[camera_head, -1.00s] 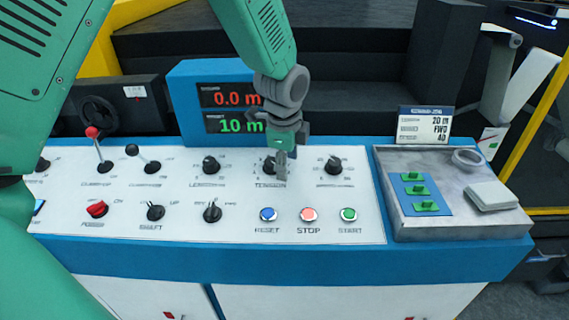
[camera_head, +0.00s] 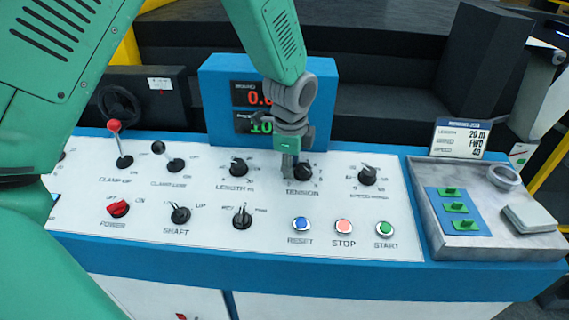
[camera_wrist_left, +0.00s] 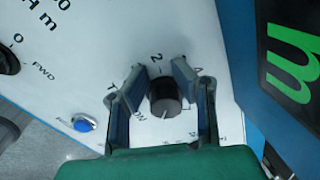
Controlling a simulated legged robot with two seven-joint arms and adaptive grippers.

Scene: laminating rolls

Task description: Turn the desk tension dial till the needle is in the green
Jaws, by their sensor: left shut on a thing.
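The tension dial (camera_head: 303,172) is a small black knob on the white desk panel, above the label TENSION. My left gripper (camera_head: 289,170) comes down on it from above and covers its left part in the head view. In the left wrist view the dial (camera_wrist_left: 164,92) sits between the two fingers of my left gripper (camera_wrist_left: 160,85), with a white mark on its lower edge as pictured. The gripper is shut on the dial. Part of the printed scale is hidden by the fingers. I see no needle gauge in these views. My right gripper is not in view.
Other knobs stand close by: the length knob (camera_head: 238,167) to the left and another knob (camera_head: 367,175) to the right. Blue reset (camera_head: 301,224), red stop (camera_head: 343,226) and green start (camera_head: 385,228) buttons lie in front. A display box (camera_head: 322,100) stands behind; a grey tray (camera_head: 440,240) is at right.

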